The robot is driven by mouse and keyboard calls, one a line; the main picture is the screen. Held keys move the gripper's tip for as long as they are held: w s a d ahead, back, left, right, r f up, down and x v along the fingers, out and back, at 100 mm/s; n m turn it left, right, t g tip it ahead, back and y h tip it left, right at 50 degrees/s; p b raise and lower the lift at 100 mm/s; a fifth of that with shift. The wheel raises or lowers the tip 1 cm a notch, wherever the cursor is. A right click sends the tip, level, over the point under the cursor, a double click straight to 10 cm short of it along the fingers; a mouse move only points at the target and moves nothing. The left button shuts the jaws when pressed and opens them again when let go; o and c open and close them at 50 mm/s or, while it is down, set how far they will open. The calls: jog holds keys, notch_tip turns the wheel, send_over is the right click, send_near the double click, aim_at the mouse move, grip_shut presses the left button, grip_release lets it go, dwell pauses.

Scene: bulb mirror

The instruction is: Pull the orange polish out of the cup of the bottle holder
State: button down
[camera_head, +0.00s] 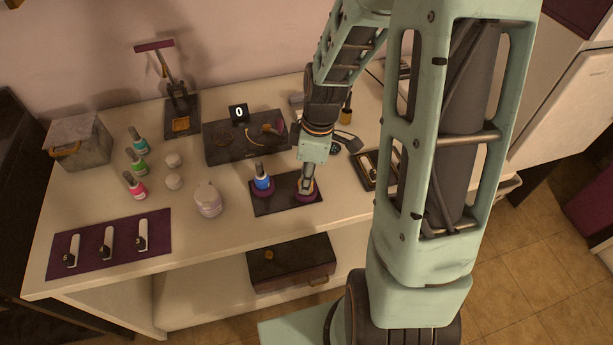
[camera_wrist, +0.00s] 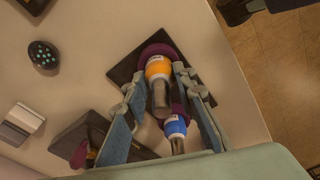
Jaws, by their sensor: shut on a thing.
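The orange polish (camera_wrist: 158,68) has an orange body, a white label and a grey cap, and its base sits in a purple cup of the bottle holder. My gripper (camera_wrist: 158,80) is shut on the orange polish, one finger on each side of it. In the head view my gripper (camera_head: 307,183) points down over the right cup and hides most of the bottle. The bottle holder (camera_head: 280,207) is a dark plate with two purple cups. The blue polish (camera_head: 262,182) stands in the left cup, and it also shows in the wrist view (camera_wrist: 175,127).
A white jar (camera_head: 208,200) and several polish bottles (camera_head: 137,162) are to the left. A purple mat (camera_head: 90,258) lies at front left. The table front before the holder is clear.

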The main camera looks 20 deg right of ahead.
jog(key=shift+r+p, duration=0.45)
jog(key=shift+r, duration=0.1)
dwell(0.6)
jog(key=shift+r+p, duration=1.2)
jog(key=shift+r, duration=0.35)
